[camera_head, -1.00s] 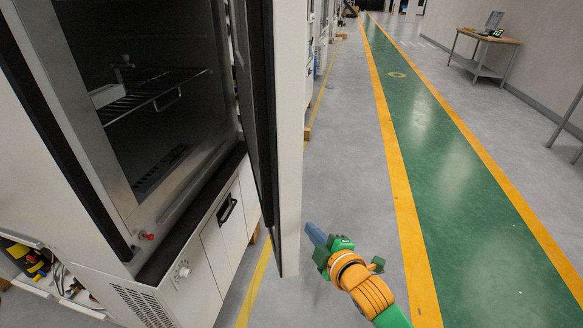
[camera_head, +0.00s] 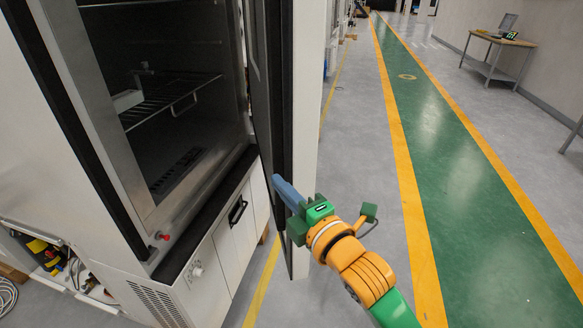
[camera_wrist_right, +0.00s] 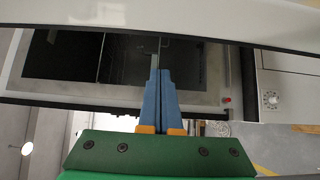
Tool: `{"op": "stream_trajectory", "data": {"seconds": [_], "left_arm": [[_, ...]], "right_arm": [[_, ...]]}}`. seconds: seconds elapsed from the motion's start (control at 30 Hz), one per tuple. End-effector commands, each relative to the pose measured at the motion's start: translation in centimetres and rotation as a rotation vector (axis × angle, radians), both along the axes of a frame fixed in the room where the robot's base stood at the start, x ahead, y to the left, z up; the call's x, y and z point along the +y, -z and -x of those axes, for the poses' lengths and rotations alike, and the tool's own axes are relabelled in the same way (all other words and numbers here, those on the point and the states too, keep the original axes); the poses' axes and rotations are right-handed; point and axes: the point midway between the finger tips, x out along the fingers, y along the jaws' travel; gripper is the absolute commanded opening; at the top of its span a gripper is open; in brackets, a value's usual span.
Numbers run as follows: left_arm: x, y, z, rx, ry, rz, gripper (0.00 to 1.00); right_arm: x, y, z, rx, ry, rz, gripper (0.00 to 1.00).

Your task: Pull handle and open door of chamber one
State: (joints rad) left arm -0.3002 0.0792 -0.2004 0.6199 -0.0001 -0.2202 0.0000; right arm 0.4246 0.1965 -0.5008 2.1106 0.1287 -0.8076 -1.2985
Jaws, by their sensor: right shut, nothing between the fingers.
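The chamber (camera_head: 80,180) stands at the left with its inside open to view. Its door (camera_head: 304,120) stands swung open, seen nearly edge-on, with a dark inner side and a pale outer side. My right gripper (camera_head: 280,185) is shut and empty. Its blue fingers lie across the door's free edge in the head view, reaching toward the inner side; contact is unclear. In the right wrist view the blue fingers (camera_wrist_right: 159,95) are together, pointing toward the chamber opening (camera_wrist_right: 130,65). The door's handle is hidden from both views. My left gripper is not in view.
A wire shelf (camera_head: 165,95) sits inside the chamber. The green walkway (camera_head: 460,150) to the right is clear. A small table (camera_head: 497,52) stands far right.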

Motion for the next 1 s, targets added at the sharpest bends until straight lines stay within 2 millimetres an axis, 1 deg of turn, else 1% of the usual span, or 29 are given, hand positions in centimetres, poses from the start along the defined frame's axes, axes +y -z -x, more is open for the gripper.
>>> {"op": "stream_trajectory", "data": {"seconds": [0.03,0.1,0.17,0.2,0.3,0.4,0.5,1.0], "left_arm": [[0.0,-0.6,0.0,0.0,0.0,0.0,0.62],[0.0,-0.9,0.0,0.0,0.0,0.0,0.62],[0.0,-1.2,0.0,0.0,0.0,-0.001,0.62],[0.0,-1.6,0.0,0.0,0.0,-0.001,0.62],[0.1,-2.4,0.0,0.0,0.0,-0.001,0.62],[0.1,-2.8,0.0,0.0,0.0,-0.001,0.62],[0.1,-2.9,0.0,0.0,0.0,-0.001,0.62],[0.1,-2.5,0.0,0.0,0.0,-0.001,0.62]], "right_arm": [[0.5,-0.3,-1.0,0.004,0.0,-0.003,0.0],[1.3,-0.3,-2.3,0.002,0.0,-0.002,0.0],[1.9,-0.3,-3.4,0.003,0.0,-0.002,0.0],[1.9,-0.4,-3.9,0.002,0.0,-0.001,0.0],[-0.1,-0.3,-4.0,0.003,0.003,0.001,0.0],[-1.3,-0.2,-4.2,0.003,0.001,0.001,0.0],[-1.8,0.0,-4.3,0.001,0.0,0.0,0.0],[-2.2,0.1,-4.4,0.0,-0.006,0.0,0.0]]}}
